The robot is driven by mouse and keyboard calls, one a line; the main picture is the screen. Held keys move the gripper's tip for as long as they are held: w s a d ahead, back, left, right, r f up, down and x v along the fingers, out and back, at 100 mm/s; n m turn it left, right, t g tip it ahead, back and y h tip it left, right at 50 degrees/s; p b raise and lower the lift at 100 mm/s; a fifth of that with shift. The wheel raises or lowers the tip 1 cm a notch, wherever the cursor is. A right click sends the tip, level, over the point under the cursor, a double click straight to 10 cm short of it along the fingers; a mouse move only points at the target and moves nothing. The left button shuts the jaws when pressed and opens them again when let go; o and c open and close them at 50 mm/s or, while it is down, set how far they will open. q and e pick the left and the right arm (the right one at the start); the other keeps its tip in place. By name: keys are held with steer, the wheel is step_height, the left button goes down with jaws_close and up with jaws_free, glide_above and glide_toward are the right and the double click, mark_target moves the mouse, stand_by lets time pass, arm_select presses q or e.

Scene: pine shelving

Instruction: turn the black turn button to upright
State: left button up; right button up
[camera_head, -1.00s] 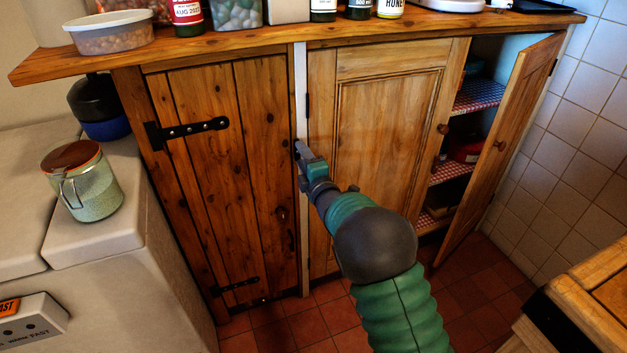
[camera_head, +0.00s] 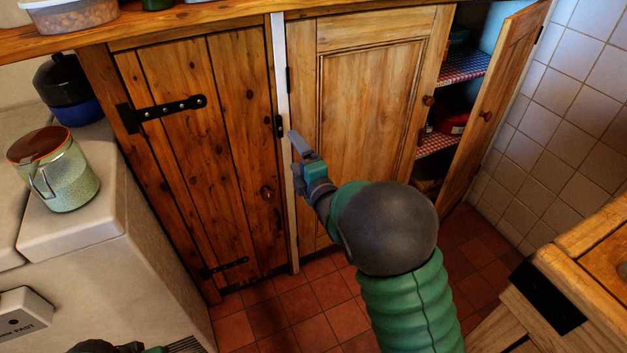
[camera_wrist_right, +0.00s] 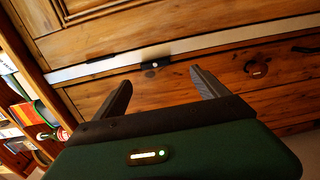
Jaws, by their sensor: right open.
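The black turn button (camera_head: 279,126) is a small dark piece at the right edge of the plank door (camera_head: 228,130), beside the white post (camera_head: 284,150). It also shows in the right wrist view (camera_wrist_right: 154,65) with a pale dot; it looks lengthwise along the post, but its exact tilt is too small to tell. My right gripper (camera_head: 297,144) is open and empty, just right of and below the button in the head view. In the wrist view its fingers (camera_wrist_right: 162,86) are apart, with the button beyond them. Only a dark and green bit of my left arm shows at the bottom edge.
A round knob (camera_head: 266,192) and strap hinges (camera_head: 170,110) are on the plank door. A panelled door (camera_head: 365,110) is to the right, and an open door (camera_head: 490,130) stands out beyond it. A wooden table (camera_head: 590,260) is at lower right.

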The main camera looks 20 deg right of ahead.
steer(key=s, duration=1)
stand_by(0.3)
arm_select(q)
steer(key=shift+f, duration=0.1)
arm_select(e)
steer(key=shift+w+d, duration=0.1)
